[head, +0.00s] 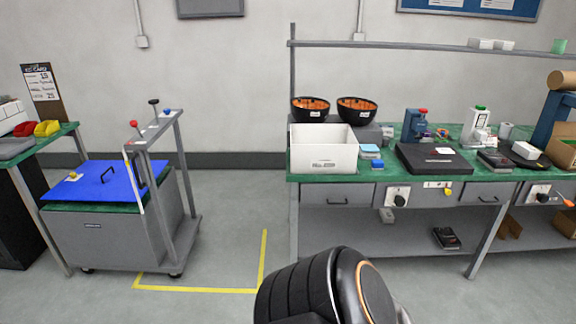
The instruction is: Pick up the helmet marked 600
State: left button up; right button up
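No helmet marked 600 can be made out for sure. Two black bowl-shaped things with orange insides, the left one (311,110) and the right one (357,111), sit side by side at the back left of the green workbench (375,178). They may be upturned helmets. Each has a small white label on its front, too small to read. Neither of my grippers is in view. A black arm link of mine with an orange ring shows at the bottom centre, apart from the bench.
A white bin (323,150) stands in front of the two black things. A black flat case (436,159) lies to its right. A grey cart with a blue lid (95,182) stands at left. Yellow tape (195,290) marks the floor; floor between cart and bench is clear.

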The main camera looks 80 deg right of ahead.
aim_at(354, 110)
jog(key=z, duration=2.8)
jog(key=i+l, duration=0.25)
jog(key=i+l+u, duration=0.1)
jog(key=l, duration=0.4)
jog(key=i+l, duration=0.35)
